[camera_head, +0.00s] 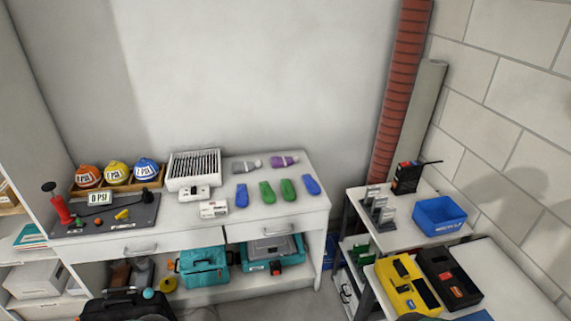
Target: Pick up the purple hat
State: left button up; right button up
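No hat that is clearly purple shows. Three rounded hat-like items sit side by side in a wooden tray (118,187) at the left of the white bench: an orange one (88,176), a yellow one (117,172) and a blue one (146,168). Each has a white label on its front. A purple bottle (284,161) lies at the back right of the same bench. Neither of my grippers is in view.
The white bench (255,222) also holds a white vented box (194,170), a grey mat (105,215) with small tools, and several green and blue items. At right, a side table bears a blue bin (440,216).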

aim_at(276, 162)
jog(key=i+j+u, duration=0.1)
jog(key=i+u, duration=0.15)
jog(key=i, duration=0.3)
jog(key=i+u, duration=0.25)
jog(key=i, duration=0.3)
jog(key=i+l+u, duration=0.25)
jog(key=i, duration=0.35)
jog(key=i+l+u, duration=0.2)
jog(key=i, duration=0.35)
